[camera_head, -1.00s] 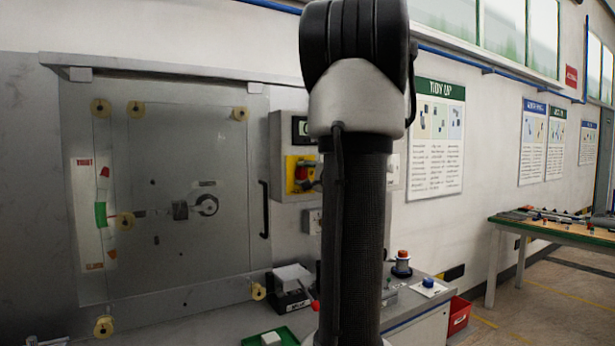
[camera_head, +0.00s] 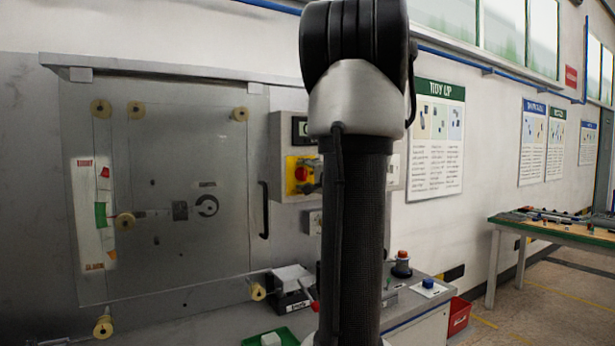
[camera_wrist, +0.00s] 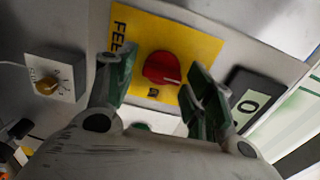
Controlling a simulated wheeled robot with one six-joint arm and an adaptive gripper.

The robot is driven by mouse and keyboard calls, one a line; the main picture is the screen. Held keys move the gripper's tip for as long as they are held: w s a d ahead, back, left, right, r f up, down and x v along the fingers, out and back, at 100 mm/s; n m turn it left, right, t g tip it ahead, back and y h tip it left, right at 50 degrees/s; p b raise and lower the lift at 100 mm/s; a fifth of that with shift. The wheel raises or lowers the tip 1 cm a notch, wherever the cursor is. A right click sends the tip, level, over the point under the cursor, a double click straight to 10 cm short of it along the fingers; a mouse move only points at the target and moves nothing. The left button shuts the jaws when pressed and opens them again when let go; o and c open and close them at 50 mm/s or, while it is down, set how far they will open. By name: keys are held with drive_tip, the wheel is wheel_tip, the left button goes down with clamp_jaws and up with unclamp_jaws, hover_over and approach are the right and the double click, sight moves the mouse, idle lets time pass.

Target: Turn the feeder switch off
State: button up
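The feeder switch is a red rotary knob (camera_wrist: 162,68) on a yellow plate (camera_wrist: 195,38) with partly hidden black lettering that starts "FEE". In the head view the red knob (camera_head: 301,174) shows on the yellow plate of a grey wall box (camera_head: 285,130), partly behind my arm. My gripper (camera_wrist: 160,80) is open in the wrist view, with one green-padded finger on each side of the knob. The fingers look apart from the knob; how far they are from it in depth I cannot tell. A white mark shows on the knob's right side.
A dark display (camera_wrist: 250,98) is at the right. A clear guard door with a black handle (camera_head: 264,209) is left of the box. A bench with a blue button (camera_head: 428,283) stands below.

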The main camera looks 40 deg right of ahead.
drive_tip(key=shift+s, duration=0.1)
drive_tip(key=v, duration=1.1)
drive_tip(key=shift+s+a, duration=0.2)
drive_tip(key=shift+s, duration=0.2)
